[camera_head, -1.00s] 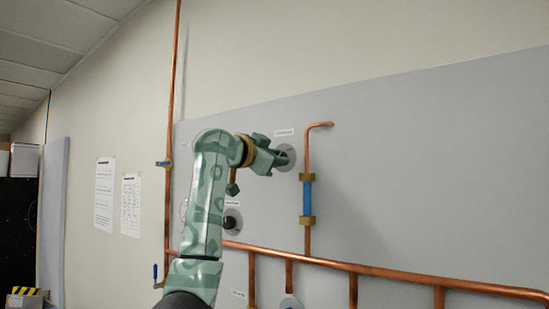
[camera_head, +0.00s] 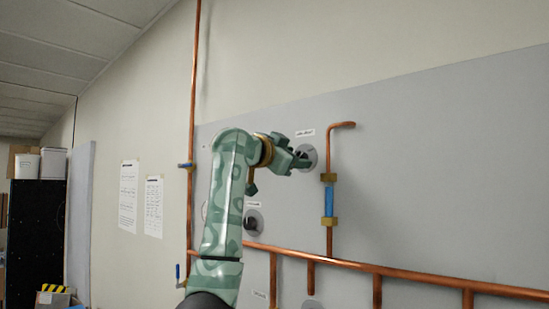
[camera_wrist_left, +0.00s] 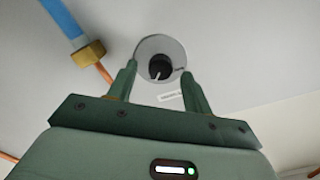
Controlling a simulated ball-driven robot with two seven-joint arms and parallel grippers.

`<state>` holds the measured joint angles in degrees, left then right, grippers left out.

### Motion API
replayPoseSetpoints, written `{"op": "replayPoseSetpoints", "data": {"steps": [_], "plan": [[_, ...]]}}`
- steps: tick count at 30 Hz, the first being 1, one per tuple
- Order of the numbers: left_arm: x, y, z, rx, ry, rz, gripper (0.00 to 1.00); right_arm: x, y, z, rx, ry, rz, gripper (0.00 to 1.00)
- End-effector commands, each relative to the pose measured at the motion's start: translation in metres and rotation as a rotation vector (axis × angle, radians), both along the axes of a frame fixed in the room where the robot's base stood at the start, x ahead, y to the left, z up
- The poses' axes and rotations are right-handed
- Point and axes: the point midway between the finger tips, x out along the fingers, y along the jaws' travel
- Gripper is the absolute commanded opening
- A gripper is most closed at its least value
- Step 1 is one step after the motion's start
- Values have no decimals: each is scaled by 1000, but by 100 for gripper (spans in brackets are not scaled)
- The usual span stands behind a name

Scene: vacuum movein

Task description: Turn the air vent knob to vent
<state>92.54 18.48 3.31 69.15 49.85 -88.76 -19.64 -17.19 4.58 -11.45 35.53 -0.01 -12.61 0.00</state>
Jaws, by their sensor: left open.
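The left wrist view shows a black knob (camera_wrist_left: 160,69) with a white pointer line, on a round grey dial plate (camera_wrist_left: 172,46) with a small label below it. My left gripper (camera_wrist_left: 161,78) is open, its two fingers on either side of the knob in this view; I cannot tell whether they touch it. In the head view the left gripper (camera_head: 300,160) is at the upper dial plate (camera_head: 311,154), hiding most of the knob. A label sits above that plate, too small to read. My right gripper is not in view.
A second black knob (camera_head: 251,223) is lower left on the grey panel (camera_head: 440,170). A copper pipe with a blue section (camera_head: 329,201) stands close right of the gripper. A long copper pipe (camera_head: 400,272) crosses below. Boxes and a black cabinet (camera_head: 35,240) are far left.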

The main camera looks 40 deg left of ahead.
Motion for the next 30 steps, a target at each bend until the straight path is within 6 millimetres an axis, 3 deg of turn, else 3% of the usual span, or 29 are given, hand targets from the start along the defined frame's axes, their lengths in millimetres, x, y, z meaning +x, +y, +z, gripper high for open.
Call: {"op": "replayPoseSetpoints", "data": {"steps": [6, 15, 21, 30], "plan": [[-52, 5, -7, 2, -7, 3, 50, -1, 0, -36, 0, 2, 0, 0], [-126, 11, -5, 1, -5, 3, 50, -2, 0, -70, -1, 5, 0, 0], [-149, 12, -2, 1, -2, 2, 50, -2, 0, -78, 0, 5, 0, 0], [-152, 12, -1, 0, 0, 2, 50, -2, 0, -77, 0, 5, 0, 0]]}}
